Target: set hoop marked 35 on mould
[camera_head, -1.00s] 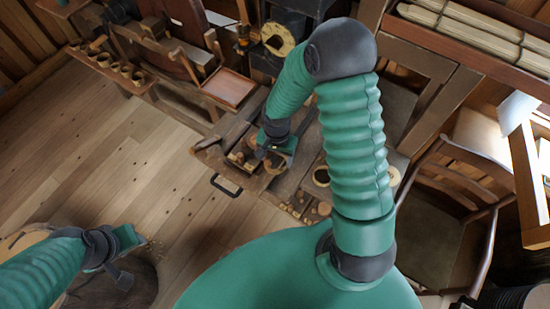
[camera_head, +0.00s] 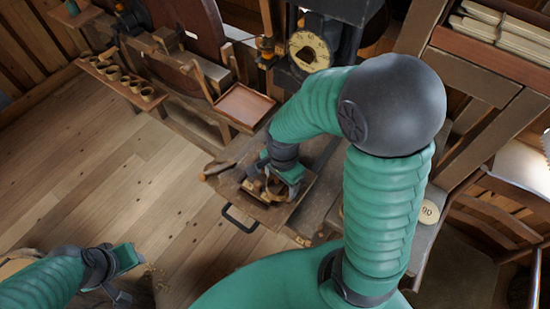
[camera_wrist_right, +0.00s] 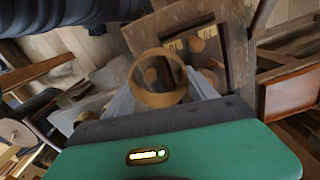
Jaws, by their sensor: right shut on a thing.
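In the right wrist view a wooden hoop (camera_wrist_right: 160,98) sits between the grey fingers of my right gripper (camera_wrist_right: 160,105), which is shut on it. I look through the hoop at the bench below; no number on the hoop is readable. In the head view my right gripper (camera_head: 270,192) is low over a wooden tray (camera_head: 290,207) on the bench, and the hoop is hard to make out there. I cannot tell which piece is the mould. My left gripper (camera_head: 122,292) is away at the lower left, its jaw opening unclear.
The wrist view shows a wooden board (camera_wrist_right: 200,38) with small number labels and round pieces. In the head view a black handle (camera_head: 240,219) juts from the bench front. A round piece marked 90 (camera_head: 429,213) lies at right.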

